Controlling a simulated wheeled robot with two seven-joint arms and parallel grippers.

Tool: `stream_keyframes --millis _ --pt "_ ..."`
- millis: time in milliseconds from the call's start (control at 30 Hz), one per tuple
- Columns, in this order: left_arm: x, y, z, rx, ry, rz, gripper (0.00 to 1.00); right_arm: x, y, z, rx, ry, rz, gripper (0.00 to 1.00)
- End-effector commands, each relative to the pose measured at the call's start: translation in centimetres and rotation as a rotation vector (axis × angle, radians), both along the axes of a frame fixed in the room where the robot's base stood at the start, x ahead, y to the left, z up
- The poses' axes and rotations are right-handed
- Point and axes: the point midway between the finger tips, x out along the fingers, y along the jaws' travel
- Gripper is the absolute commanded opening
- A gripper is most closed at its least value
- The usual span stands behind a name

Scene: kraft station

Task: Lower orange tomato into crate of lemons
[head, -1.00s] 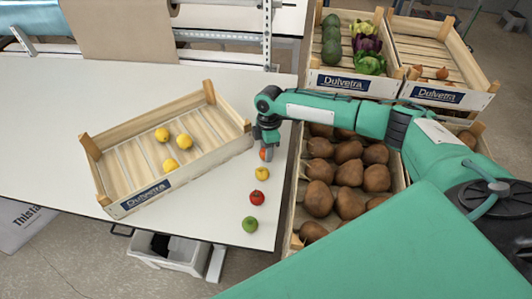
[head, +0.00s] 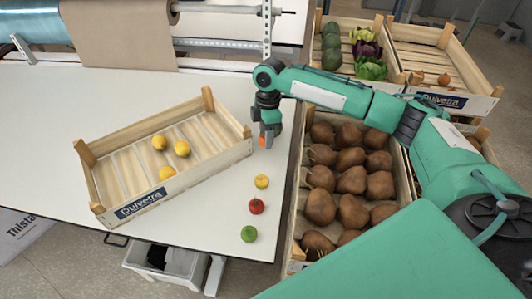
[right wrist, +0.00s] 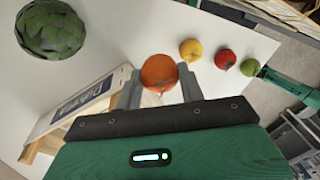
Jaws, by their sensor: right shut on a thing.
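My right gripper (head: 264,141) is shut on the orange tomato (head: 261,141), just outside the right end of the lemon crate. In the right wrist view the orange tomato (right wrist: 159,71) sits between the two grey fingers. It appears raised off the table. The pale wooden crate (head: 180,182) stands on the white table to the left, with three lemons (head: 182,149) spread inside and bare slats around them. The crate's labelled wall (right wrist: 80,102) shows at the left of the wrist view.
A yellow tomato (head: 262,181), a red tomato (head: 256,206) and a green tomato (head: 249,234) line the table (head: 210,225) near its right edge. A green leafy vegetable (right wrist: 50,31) shows in the wrist view. A crate of brown produce (head: 350,180) stands right of the table.

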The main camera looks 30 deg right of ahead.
Motion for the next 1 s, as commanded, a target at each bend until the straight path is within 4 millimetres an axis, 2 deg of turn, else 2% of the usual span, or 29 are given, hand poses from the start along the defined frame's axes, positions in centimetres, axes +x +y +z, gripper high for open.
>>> stream_keyframes --millis 33,300,567,767,1000 --pt "0.0 0.0 -0.9 0.000 0.000 0.000 0.26 0.1 0.0 1.0 0.000 -0.006 0.002 0.17" --pt "0.1 0.0 -2.3 0.000 -0.001 0.000 0.26 0.1 0.0 7.0 0.000 -0.005 -0.001 0.17" --pt "0.1 0.0 -2.6 0.000 -0.001 0.001 0.26 0.1 0.2 9.7 0.001 -0.001 0.001 0.17" --pt "0.1 0.0 -0.6 0.000 -0.001 0.001 0.26 0.2 1.9 11.1 0.002 0.001 0.003 0.17" --pt "0.1 0.0 2.9 0.000 -0.001 0.001 0.26 0.6 5.9 12.1 0.001 0.002 0.004 0.17"
